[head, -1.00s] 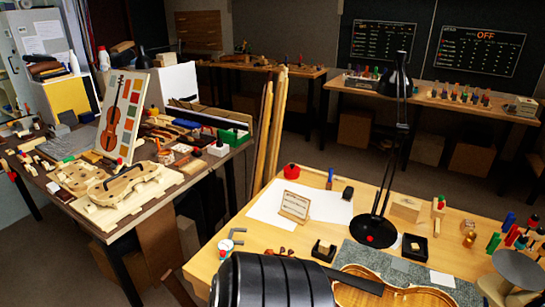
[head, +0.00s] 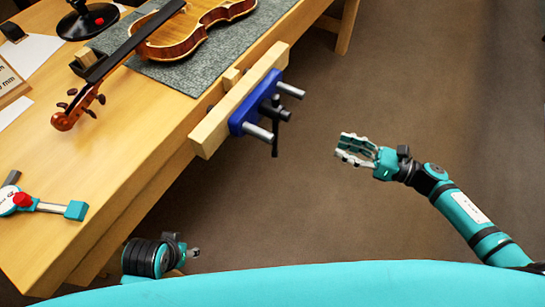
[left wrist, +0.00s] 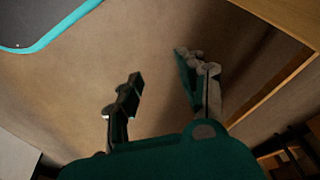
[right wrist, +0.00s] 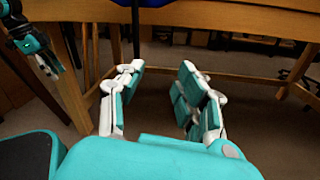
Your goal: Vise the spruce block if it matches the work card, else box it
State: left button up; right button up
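The vise (head: 243,115) is on the bench's front edge in the head view, with a pale wooden jaw and blue body. A card on a wooden stand (head: 10,82) is cut off at the left edge; only "mm" is readable, and I cannot tell if it is the work card. I cannot identify the spruce block or the box in the current views. My right gripper (head: 350,149) is open and empty, right of the vise over the floor. It also shows open in the right wrist view (right wrist: 158,85). My left gripper (head: 192,252) is low, beside the bench; the left wrist view (left wrist: 160,80) shows it open and empty.
The bench (head: 110,160) holds a violin (head: 185,32) on a grey mat (head: 240,52), a black lamp base (head: 88,20), a dark holder with pale wood (head: 88,62) and a teal-and-white tool with a red knob (head: 45,206). The floor right of the bench is clear.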

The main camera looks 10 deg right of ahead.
jog(key=s+a+n+g+y+b, duration=0.1)
jog(key=s+n+g, duration=0.1)
jog(key=n, duration=0.2)
pick_arm(q)
jog(key=shift+f+p, duration=0.45)
jog(key=shift+f, duration=0.2)
pick_arm(e)
send_over(275, 153)
jog(key=shift+w+r+n+g, duration=0.15)
jog(key=shift+w+n+g, duration=0.15)
jog(key=shift+w, duration=0.05)
jog(key=shift+c, duration=0.4)
grip_shut()
